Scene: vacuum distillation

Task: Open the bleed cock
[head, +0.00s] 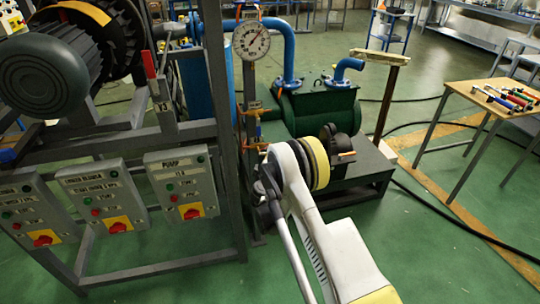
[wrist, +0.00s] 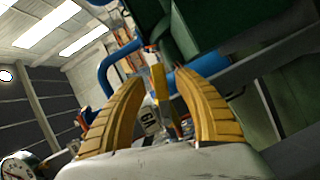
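In the wrist view my gripper (wrist: 160,82) shows two yellow fingers spread apart, with a gap between them. A slim yellow lever (wrist: 158,80) shows in that gap, beyond or between the fingertips; I cannot tell whether it touches either one. In the head view, orange-yellow fittings (head: 257,142) sit on the thin pipe under the round gauge (head: 251,40). My arm hides my fingers there.
Switch boxes with red knobs, one marked PUMP (head: 182,185), hang on the grey frame at left. A green tank (head: 318,108) with blue pipes (head: 290,50) stands behind. A wooden table (head: 470,98) with tools is at right. Black hoses (head: 420,200) cross the floor.

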